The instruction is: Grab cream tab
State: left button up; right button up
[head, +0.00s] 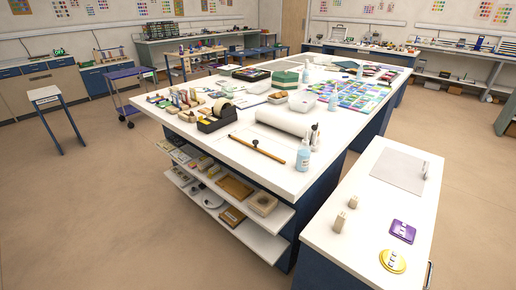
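Two small cream upright pieces stand on the low white bench at the right front: one (353,202) farther back and one (339,223) nearer the bench's left edge. They look alike and stand apart; I cannot tell which is the cream tab. Neither of my grippers is in the head view.
The low white bench (385,222) also holds a purple square piece (403,231), a yellow round piece (393,261) and a grey sheet (399,170). The big white table (290,182) with a tape dispenser (216,117) stands to its left. Open floor lies right of the bench.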

aim_at(208, 115)
jog(key=z, duration=0.6)
jog(key=j+z, duration=0.85)
jog(key=j, duration=0.2)
jog(key=k+j+z, duration=0.15)
jog(key=j+z, duration=0.3)
